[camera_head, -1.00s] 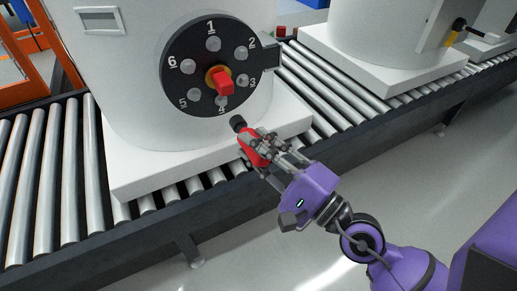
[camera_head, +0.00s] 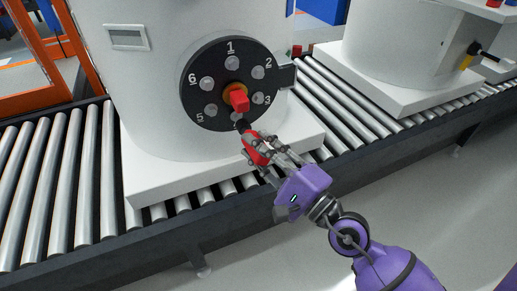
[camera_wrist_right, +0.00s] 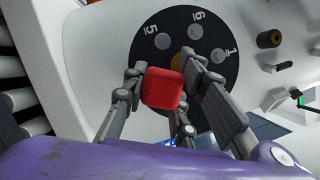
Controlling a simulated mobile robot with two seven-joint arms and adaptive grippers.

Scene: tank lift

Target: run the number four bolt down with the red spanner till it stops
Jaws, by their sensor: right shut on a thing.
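The black round plate (camera_head: 192,101) on the white tank carries several grey bolts around a brass hub with a red block (camera_head: 239,101). The number four bolt (camera_head: 236,117) at the bottom is partly hidden. My right gripper (camera_head: 262,150) is shut on the red spanner (camera_head: 255,149), below the plate. The spanner's black socket end (camera_head: 242,125) points up at the number four bolt and covers its numeral. I cannot tell whether it touches the bolt. In the right wrist view, the red spanner (camera_wrist_right: 163,88) sits between the fingers. My left gripper is not in view.
The tank (camera_head: 150,80) stands on a white base (camera_head: 165,180) on a roller conveyor (camera_head: 60,180). A second white tank (camera_head: 385,50) is at the right. An orange frame (camera_head: 40,90) stands at the left. The floor at lower right is clear.

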